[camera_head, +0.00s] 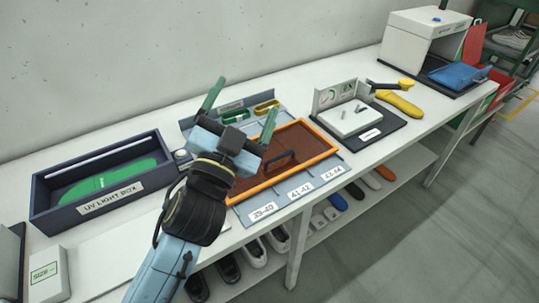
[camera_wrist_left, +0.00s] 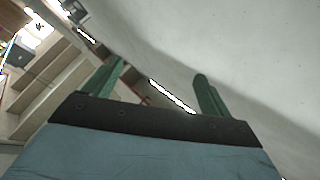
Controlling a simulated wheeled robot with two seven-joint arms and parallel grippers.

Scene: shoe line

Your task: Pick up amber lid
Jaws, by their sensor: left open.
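The amber lid (camera_head: 305,146) is a flat see-through panel with an orange frame and a dark bar handle (camera_head: 278,160). It lies over the grey sorting tray (camera_head: 337,164) in the middle of the bench. My left gripper (camera_head: 240,104) is above the tray's left part, with its green fingers spread wide and nothing between them. It hides the lid's left part in the head view. In the left wrist view the open fingers (camera_wrist_left: 160,83) point towards a pale wall, and the lid is not seen there. My right gripper is not in view.
A UV light box (camera_head: 110,187) with a green insole stands left of the tray. A small gauge station (camera_head: 361,120) and a yellow insole (camera_head: 399,103) are to the right. A white size box (camera_head: 48,275) is at front left. Shoes sit on the shelf below.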

